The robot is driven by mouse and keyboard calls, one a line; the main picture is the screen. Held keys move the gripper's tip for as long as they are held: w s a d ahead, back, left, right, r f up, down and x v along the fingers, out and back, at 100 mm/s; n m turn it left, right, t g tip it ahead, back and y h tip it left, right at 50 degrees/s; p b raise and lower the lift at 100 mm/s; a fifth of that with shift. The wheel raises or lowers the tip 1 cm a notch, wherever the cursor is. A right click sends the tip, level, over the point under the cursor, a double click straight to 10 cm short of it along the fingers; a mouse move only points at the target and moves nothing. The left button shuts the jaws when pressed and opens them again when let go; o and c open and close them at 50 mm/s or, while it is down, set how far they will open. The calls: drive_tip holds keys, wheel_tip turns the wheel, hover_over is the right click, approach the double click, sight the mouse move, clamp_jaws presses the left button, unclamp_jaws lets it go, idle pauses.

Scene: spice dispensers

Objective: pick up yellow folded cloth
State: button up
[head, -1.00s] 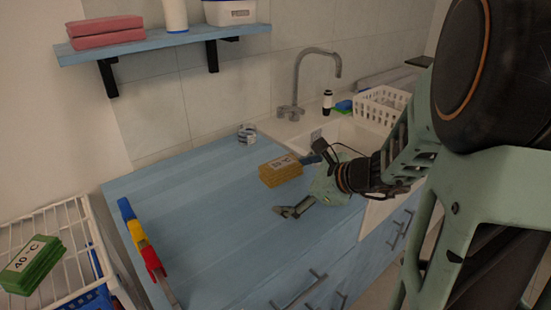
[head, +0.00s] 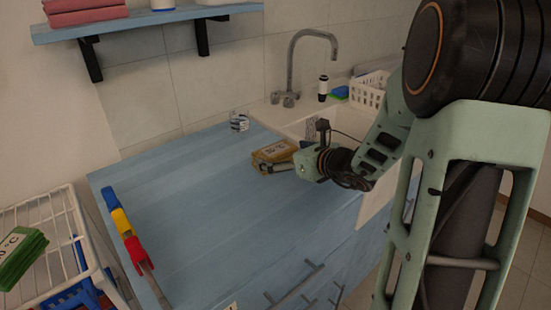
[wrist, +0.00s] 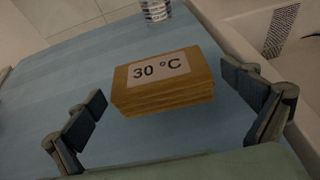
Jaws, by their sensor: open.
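The yellow folded cloth (wrist: 163,97) is a thick stack with a white "30 °C" label. It lies on the blue countertop (head: 190,200), near the sink. In the head view the cloth (head: 274,155) is partly hidden by my gripper (head: 278,166). In the wrist view my open gripper (wrist: 168,110) has one dark-padded finger on the left of the cloth and one on the right.
A small striped can (head: 239,122) stands behind the cloth. The sink (head: 300,125) and faucet (head: 313,50) are to the right. Blue, yellow and red items (head: 124,225) lie at the counter's left edge. A white rack (head: 45,230) holds a green folded cloth (head: 20,258).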

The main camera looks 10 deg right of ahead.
sight(275, 153)
drive_tip(key=shift+x, duration=1.55)
drive_tip(key=shift+s, duration=0.1)
drive_tip(key=shift+c, duration=0.4)
drive_tip(key=c, duration=0.9)
